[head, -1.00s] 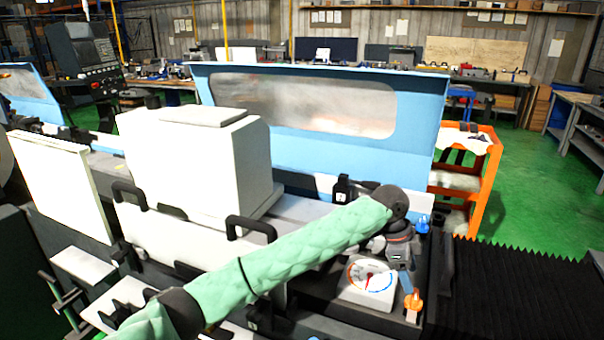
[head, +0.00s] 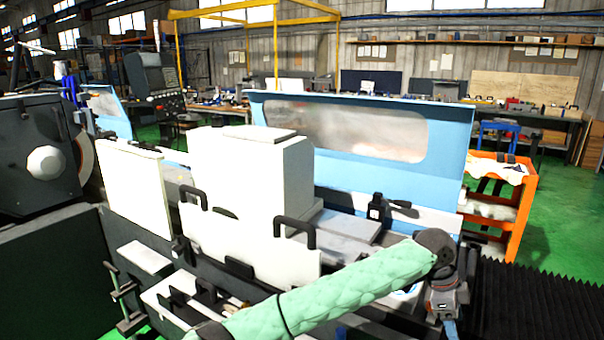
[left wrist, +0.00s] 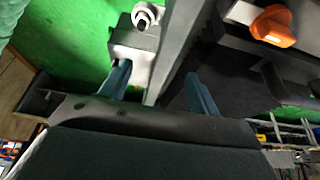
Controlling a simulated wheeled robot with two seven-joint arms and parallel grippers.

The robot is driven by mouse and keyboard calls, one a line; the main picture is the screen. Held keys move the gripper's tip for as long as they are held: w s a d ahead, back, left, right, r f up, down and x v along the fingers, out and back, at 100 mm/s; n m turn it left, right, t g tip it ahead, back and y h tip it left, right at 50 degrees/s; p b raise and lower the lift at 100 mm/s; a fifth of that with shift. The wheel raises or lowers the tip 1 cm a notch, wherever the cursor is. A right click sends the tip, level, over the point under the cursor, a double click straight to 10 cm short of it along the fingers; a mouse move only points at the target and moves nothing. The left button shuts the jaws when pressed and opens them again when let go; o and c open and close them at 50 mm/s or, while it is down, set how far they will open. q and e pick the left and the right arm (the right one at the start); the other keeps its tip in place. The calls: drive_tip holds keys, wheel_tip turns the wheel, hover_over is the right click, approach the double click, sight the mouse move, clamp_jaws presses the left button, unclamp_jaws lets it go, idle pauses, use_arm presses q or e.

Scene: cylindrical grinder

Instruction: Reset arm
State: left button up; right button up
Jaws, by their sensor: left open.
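My left arm in its green quilted sleeve crosses the lower right of the head view, in front of the grinder (head: 250,250). My left gripper (head: 449,325) hangs below the dark wrist joint at the machine's right end, its tips near the lower picture edge. In the left wrist view, the two blue-grey fingers of my left gripper (left wrist: 158,78) stand wide apart with nothing between them. An orange knob (left wrist: 273,26) lies beyond and to the right of the fingers, apart from them. My right gripper is in neither view.
A blue guard with a window (head: 455,130) rises behind the grinder. Black bellows (head: 540,300) extend right of my left gripper. An orange cart (head: 522,215) stands behind on open green floor. A black handle (head: 300,225) sticks up on the white cover. My arm hides most of the dial.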

use_arm(q)
drive_tip(key=s+a+f+n+t+h, duration=0.1)
drive_tip(key=s+a+f+n+t, duration=0.15)
drive_tip(key=a+f+n, duration=0.55)
drive_tip(key=s+a+f+n+t, duration=0.15)
drive_tip(key=s+a+f, duration=0.3)
drive_tip(key=a, duration=0.75)
drive_tip(key=s+a+f+n+t+h, duration=0.1)
drive_tip(key=s+a+f+n, duration=0.2)
drive_tip(key=a+f+n, duration=0.55)
drive_tip(key=s+a+f+n+y, duration=0.1)
drive_tip(key=s+a+y, duration=0.1)
drive_tip(key=s+a, duration=0.55)
drive_tip(key=s+a+f+n+t+y, duration=0.15)
drive_tip(key=s+a, duration=0.25)
drive_tip(key=a, duration=0.7)
drive_tip(key=s+a+f+n+g+y, duration=0.1)
drive_tip(key=s+a+n+y, duration=0.15)
drive_tip(key=s+a, duration=0.5)
drive_tip(key=s+d+f+g, duration=0.1)
drive_tip(key=d+f, duration=0.2)
drive_tip(key=f, duration=2.6)
drive_tip(key=shift+s+d+m+g+h, duration=0.2)
drive_tip(key=shift+m+g+h, duration=0.1)
drive_tip(key=shift+m+g, duration=0.1)
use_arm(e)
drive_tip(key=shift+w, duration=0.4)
